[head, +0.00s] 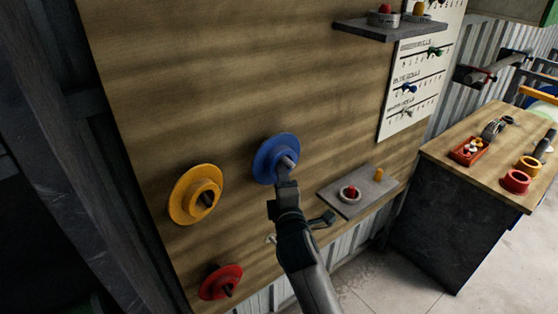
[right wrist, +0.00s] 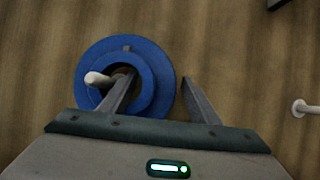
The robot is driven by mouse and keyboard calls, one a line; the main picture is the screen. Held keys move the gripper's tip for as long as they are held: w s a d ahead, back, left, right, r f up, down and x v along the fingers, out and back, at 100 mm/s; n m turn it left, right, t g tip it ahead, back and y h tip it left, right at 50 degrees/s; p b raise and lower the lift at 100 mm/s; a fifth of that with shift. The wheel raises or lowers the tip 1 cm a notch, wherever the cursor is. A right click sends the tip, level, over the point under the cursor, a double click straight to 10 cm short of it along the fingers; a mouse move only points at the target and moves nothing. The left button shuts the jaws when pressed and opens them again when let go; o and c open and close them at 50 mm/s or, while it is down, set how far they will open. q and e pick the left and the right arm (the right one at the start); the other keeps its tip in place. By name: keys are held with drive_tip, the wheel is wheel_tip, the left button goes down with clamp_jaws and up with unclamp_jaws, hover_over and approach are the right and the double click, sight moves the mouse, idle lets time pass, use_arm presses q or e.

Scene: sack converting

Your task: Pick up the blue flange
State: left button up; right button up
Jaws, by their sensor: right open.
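The blue flange (head: 264,160) hangs on a pale peg (head: 287,161) on the upright wooden board. In the right wrist view the flange (right wrist: 100,55) is a wide disc with a raised round hub, and the peg (right wrist: 97,79) sticks out through its hole. My right gripper (head: 287,183) is at the flange's lower right side in the head view. In the right wrist view the open gripper (right wrist: 156,80) has its left finger over the hub's hole beside the peg and its right finger just outside the disc's right edge. I cannot tell whether either finger touches it. My left gripper is not in view.
A yellow flange (head: 183,190) and a red flange (head: 213,288) hang on the wooden board (head: 240,70). A grey shelf (head: 340,203) with small parts juts out at right. A dark shelf (head: 365,30) is above. A workbench (head: 470,175) stands farther right.

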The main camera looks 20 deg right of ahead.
clamp_jaws()
drive_tip(key=shift+r, duration=0.2)
